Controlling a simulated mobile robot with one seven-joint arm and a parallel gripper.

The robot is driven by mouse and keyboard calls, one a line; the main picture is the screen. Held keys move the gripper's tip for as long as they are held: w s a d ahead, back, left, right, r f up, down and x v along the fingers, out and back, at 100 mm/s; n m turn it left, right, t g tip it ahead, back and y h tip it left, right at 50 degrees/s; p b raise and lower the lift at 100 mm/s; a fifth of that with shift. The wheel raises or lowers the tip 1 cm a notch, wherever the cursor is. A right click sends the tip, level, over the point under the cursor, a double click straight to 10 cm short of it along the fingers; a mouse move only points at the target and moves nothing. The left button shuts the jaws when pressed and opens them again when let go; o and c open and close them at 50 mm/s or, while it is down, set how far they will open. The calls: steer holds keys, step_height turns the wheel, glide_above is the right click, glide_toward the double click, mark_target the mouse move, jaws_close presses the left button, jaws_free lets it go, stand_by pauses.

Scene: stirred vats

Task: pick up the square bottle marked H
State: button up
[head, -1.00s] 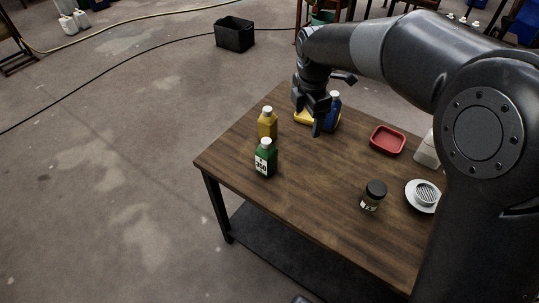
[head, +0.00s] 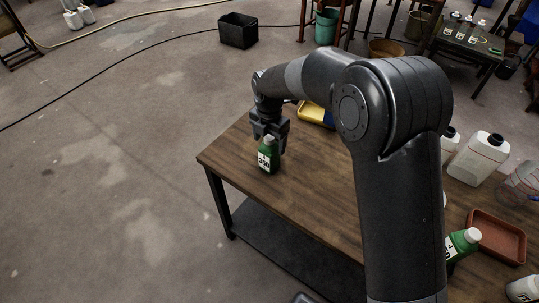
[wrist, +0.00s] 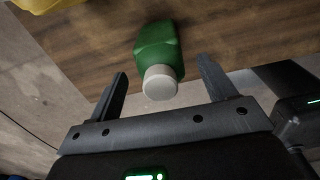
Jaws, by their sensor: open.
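A green square bottle (head: 268,160) with a white cap and a white label stands near the left corner of the wooden table. The label's marking is too small to read for certain, so I cannot confirm an H. My gripper (head: 271,140) is at the top of this bottle, pointing down. In the wrist view, the bottle (wrist: 158,45) has its white cap between my open, spread fingers (wrist: 162,75), with a gap on each side. A second green bottle (head: 460,245) with a white cap shows at the right, partly hidden by my arm.
The wooden table (head: 310,200) is clear in front of the bottle. A yellow tray (head: 312,114) lies behind my forearm. A yellow thing (wrist: 35,4) shows in the wrist view's top left corner. White jugs (head: 478,158) and a red-brown tray (head: 497,236) are at the right.

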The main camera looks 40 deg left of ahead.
step_height(320, 180, down, 4)
steer(key=shift+f, duration=0.1)
steer(key=shift+c, duration=0.4)
steer(key=c, duration=1.2)
